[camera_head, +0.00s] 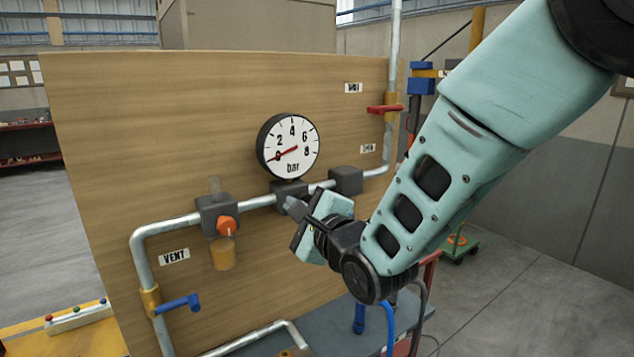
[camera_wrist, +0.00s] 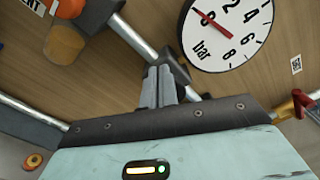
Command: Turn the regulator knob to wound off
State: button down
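An orange-red knob (camera_head: 227,226) with a pale mark sits on the front of a dark block (camera_head: 212,212) on the pipe, above an amber bowl (camera_head: 222,254). I take it for the regulator knob; it also shows at the top left of the wrist view (camera_wrist: 69,8). My gripper (camera_head: 291,204) is to the right of the knob, apart from it, in front of the pipe below the gauge. In the wrist view its fingers (camera_wrist: 159,74) are together with nothing visible between them. The round bar gauge (camera_head: 288,147) has its red needle near zero.
A wooden panel (camera_head: 120,120) carries the pipework. A red valve handle (camera_head: 385,109) is at upper right, a blue valve handle (camera_head: 180,303) at lower left beneath the VENT label (camera_head: 174,256). Another dark block (camera_head: 346,180) sits on the pipe close to my gripper.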

jog(key=shift+d+f+b, duration=0.1)
jog(key=shift+f+b, duration=0.25)
jog(key=shift+b, duration=0.35)
jog(key=shift+s+a+r+b, duration=0.15)
jog(key=shift+a+b, duration=0.2)
jog(key=shift+b, duration=0.05)
jog(key=b+v, duration=0.3)
jog(key=v, duration=0.3)
jog(key=shift+r, duration=0.1)
